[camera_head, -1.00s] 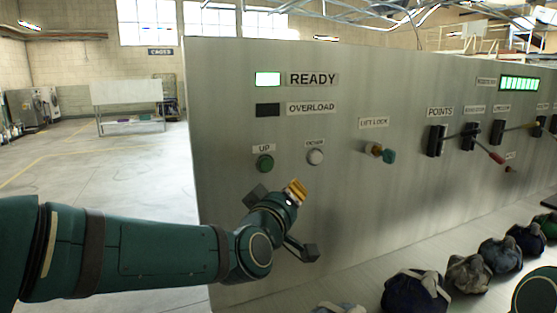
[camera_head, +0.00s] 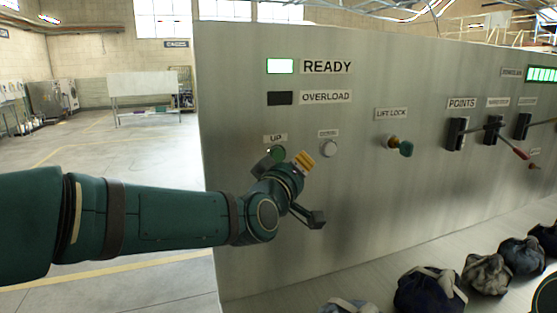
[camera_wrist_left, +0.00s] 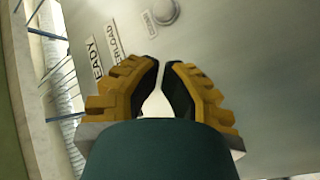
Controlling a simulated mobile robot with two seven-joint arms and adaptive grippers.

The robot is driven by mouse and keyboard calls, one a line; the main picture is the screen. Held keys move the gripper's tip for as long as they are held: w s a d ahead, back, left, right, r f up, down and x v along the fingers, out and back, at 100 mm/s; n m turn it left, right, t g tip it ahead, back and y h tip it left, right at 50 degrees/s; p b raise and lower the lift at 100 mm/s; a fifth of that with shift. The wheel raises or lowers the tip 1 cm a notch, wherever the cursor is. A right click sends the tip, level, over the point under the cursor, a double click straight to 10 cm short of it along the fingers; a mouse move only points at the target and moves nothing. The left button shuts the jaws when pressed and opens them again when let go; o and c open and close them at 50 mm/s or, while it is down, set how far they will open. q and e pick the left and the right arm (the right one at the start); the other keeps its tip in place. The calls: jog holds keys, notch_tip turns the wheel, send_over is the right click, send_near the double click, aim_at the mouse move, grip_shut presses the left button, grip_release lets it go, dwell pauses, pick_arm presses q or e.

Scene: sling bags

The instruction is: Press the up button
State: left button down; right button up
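The green UP button (camera_head: 276,153) sits under its UP label (camera_head: 276,138) on the grey panel (camera_head: 350,220). The white button (camera_head: 328,149) is to its right. My left gripper (camera_head: 304,161) is in front of the panel, just right of and slightly below the UP button in the head view, and my wrist overlaps the button's lower edge. In the left wrist view the yellow fingers (camera_wrist_left: 161,66) have tips close together with a narrow gap and hold nothing; the green button is not seen there. Contact with the panel cannot be told. My right gripper is not in view.
A lit READY lamp (camera_head: 280,66) and a dark OVERLOAD lamp (camera_head: 280,98) are above the buttons. A lift lock knob (camera_head: 402,146) and several levers (camera_head: 458,134) stick out to the right. Several cloth bags (camera_head: 428,290) lie along the panel's foot. Open floor lies left.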

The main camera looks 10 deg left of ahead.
aim_at(277, 155)
pick_arm(q)
jog(key=w+a+b, duration=0.2)
jog(key=w, duration=0.1)
jog(key=w+a, duration=0.1)
jog(key=shift+w+b, duration=0.2)
jog(key=shift+b, duration=0.2)
jog(key=shift+w, duration=0.1)
dwell(1.2)
jog(key=shift+w+a+b, duration=0.2)
jog(key=shift+w+b, duration=0.1)
jog(key=shift+b, duration=0.25)
